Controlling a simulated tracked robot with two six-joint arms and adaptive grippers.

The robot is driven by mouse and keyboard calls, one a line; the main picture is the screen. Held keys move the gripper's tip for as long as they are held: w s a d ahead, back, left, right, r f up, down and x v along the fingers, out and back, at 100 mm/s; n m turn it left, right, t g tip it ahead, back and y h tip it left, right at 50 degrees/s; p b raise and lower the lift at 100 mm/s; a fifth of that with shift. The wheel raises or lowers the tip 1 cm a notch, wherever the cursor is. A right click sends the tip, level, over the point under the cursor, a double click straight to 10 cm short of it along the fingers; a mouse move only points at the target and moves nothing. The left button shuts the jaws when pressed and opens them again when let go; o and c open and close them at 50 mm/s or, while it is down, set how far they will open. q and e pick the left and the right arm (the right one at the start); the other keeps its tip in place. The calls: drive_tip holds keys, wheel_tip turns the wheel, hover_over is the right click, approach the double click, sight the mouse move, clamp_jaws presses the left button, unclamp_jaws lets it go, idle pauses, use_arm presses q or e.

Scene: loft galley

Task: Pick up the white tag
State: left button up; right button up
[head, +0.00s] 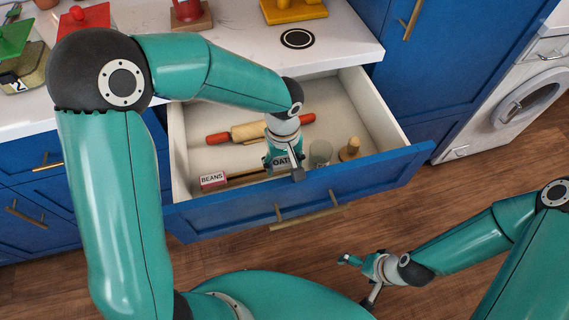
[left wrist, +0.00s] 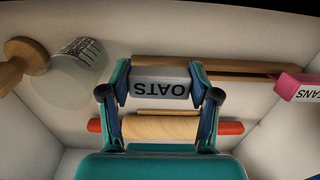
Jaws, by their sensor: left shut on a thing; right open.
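The white tag (head: 283,161) reads OATS and is in the open drawer (head: 340,105). It also shows in the left wrist view (left wrist: 160,88), where its lettering is upside down. My left gripper (head: 284,166) reaches down into the drawer and is shut on the tag, with one finger at each end of it in the left wrist view. I cannot tell whether the tag touches the drawer floor. My right gripper (head: 358,278) is open and empty, low over the floor in front of the drawer.
The drawer also holds a rolling pin (head: 250,131) with red handles, a red-edged BEANS tag (head: 213,180), a glass (head: 320,153), a wooden pestle-like piece (head: 349,150) and a long wooden stick (left wrist: 230,66). The drawer front (head: 330,190) and counter edge (head: 348,62) border the space.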

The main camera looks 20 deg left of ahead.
sight(284, 163)
use_arm(q)
wheel_tip(284, 163, up, 20)
drive_tip(key=p, duration=0.1)
drive_tip(key=shift+p, duration=0.35)
idle(0.6)
